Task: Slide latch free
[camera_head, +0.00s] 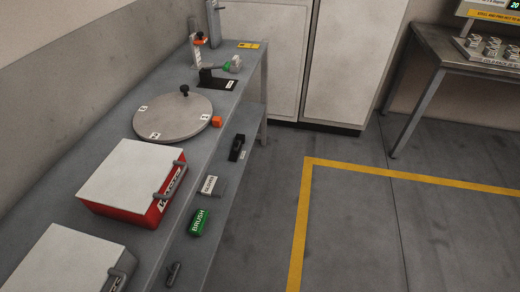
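No part is clearly marked as a latch, and I cannot tell which one it is. A small orange block (216,121) sits at the right rim of a grey round plate (170,128), which has a black knob (185,91) and white labels. A second white-lidded box (70,262), with a dark handle, is partly cut off at the bottom left. My gripper is not in view.
White cabinets (350,60) stand behind. A table (450,60) is at right. Yellow-lined floor (400,230) is clear.

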